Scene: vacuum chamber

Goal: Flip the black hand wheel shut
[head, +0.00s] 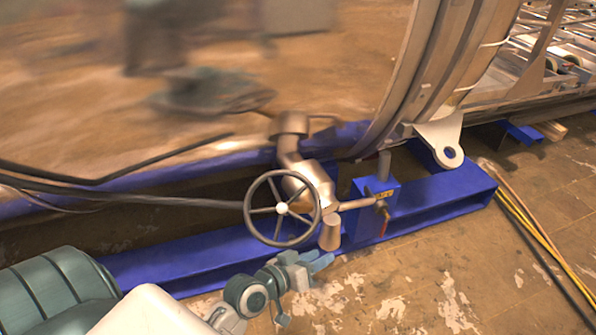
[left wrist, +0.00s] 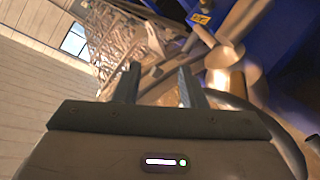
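The black hand wheel (head: 282,208) has several thin spokes and a pale hub. It is mounted upright on a metallic valve (head: 312,183) beside the blue base frame. My left gripper (head: 322,261) is below and slightly right of the wheel in the head view, apart from it in the picture. In the left wrist view the two fingers of my left gripper (left wrist: 158,70) stand apart with nothing between them. A dark curved rim, probably the wheel, shows at the lower right there. My right gripper is not in view.
The blue frame (head: 435,203) runs along the floor beneath the large metal chamber (head: 425,75). A small lever (head: 381,205) sits right of the valve. Dark hoses (head: 130,198) cross at left. Yellow and dark cables (head: 535,232) lie at right.

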